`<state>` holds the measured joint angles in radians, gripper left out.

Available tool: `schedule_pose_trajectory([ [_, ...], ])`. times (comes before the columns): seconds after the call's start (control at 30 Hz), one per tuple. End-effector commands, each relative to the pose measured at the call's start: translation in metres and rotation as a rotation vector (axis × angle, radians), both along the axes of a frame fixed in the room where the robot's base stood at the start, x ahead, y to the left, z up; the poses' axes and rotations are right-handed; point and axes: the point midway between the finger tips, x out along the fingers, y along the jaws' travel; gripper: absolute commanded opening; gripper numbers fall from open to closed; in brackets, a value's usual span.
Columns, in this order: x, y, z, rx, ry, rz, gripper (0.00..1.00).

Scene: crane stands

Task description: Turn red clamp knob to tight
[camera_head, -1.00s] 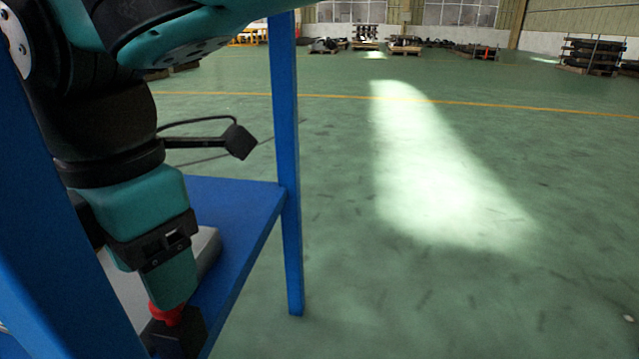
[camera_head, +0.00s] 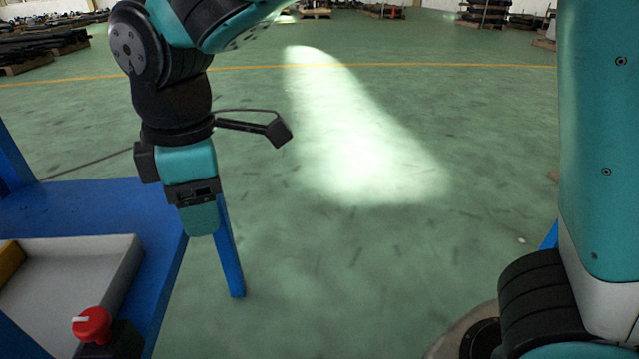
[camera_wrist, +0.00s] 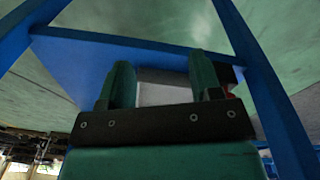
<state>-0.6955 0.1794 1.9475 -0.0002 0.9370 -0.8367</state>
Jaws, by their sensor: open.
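The red clamp knob (camera_head: 92,325) sits on a black block (camera_head: 124,343) at the near right part of the blue stand. A pale mark on its top lies roughly level in the picture. My gripper (camera_head: 202,232) is up and to the right of the knob in the head view, clear of it and empty. In the wrist view my gripper (camera_wrist: 162,82) shows two teal fingers spread apart, with the grey tray visible between them.
A grey tray (camera_head: 128,268) with a yellow piece (camera_head: 10,259) in it lies on the blue stand (camera_head: 95,208), left of the knob. A blue leg (camera_head: 229,255) stands below my gripper. Green floor to the right is open.

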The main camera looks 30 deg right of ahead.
Motion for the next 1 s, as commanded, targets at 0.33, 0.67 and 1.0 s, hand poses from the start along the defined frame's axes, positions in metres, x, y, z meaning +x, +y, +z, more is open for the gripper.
schedule_pose_trajectory([
  [0.33,0.018,-0.068,-0.024,0.037,-0.018,-0.373,0.58],
  [0.67,0.018,-0.134,-0.042,0.079,-0.038,-0.743,0.58],
  [1.0,0.007,-0.178,-0.045,0.120,-0.052,-1.017,0.58],
])
